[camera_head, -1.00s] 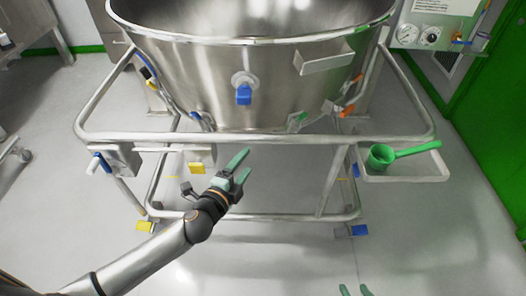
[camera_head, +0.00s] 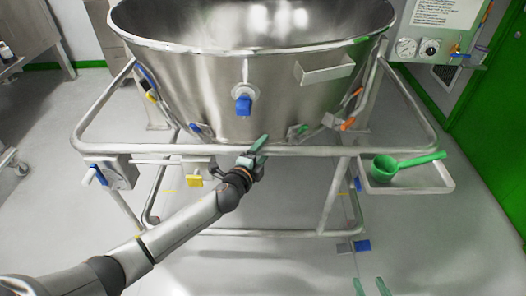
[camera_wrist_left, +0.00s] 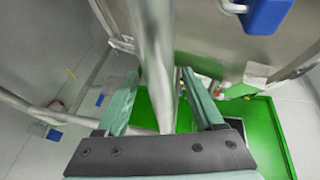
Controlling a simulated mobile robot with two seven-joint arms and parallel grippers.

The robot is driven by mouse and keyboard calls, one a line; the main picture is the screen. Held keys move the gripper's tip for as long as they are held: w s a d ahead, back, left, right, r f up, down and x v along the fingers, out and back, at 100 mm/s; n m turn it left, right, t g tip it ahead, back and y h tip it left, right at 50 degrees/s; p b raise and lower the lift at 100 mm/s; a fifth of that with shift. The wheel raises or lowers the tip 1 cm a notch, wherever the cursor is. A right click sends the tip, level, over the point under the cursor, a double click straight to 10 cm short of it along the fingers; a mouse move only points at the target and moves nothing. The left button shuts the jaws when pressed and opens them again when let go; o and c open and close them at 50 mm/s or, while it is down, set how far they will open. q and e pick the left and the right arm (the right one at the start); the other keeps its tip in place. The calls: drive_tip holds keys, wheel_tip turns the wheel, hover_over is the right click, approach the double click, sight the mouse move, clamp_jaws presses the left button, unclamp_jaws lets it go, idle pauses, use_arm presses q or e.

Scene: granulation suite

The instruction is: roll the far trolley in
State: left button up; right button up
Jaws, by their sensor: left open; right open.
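The trolley is a large steel bowl (camera_head: 205,85) carried in a tubular frame with a front rail (camera_head: 350,149). My left gripper (camera_head: 257,152) is at the middle of this front rail, below the bowl's blue valve (camera_head: 243,105). In the left wrist view the open green fingers (camera_wrist_left: 160,88) stand one on each side of a steel tube (camera_wrist_left: 155,50), which runs between them. The fingers are not closed on it. My right gripper (camera_head: 370,287) shows only its two green fingertips at the bottom edge, apart and empty.
A side tray (camera_head: 415,187) at the right of the frame holds a green scoop (camera_head: 400,165). A gauge panel (camera_head: 430,46) and a green door (camera_head: 490,125) stand at the right. A steel table (camera_head: 25,30) is at the far left.

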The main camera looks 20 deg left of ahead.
use_arm(q)
drive_tip(key=shift+w, duration=0.25)
clamp_jaws()
idle(0.5)
drive_tip(key=shift+f, duration=0.1)
idle(0.8)
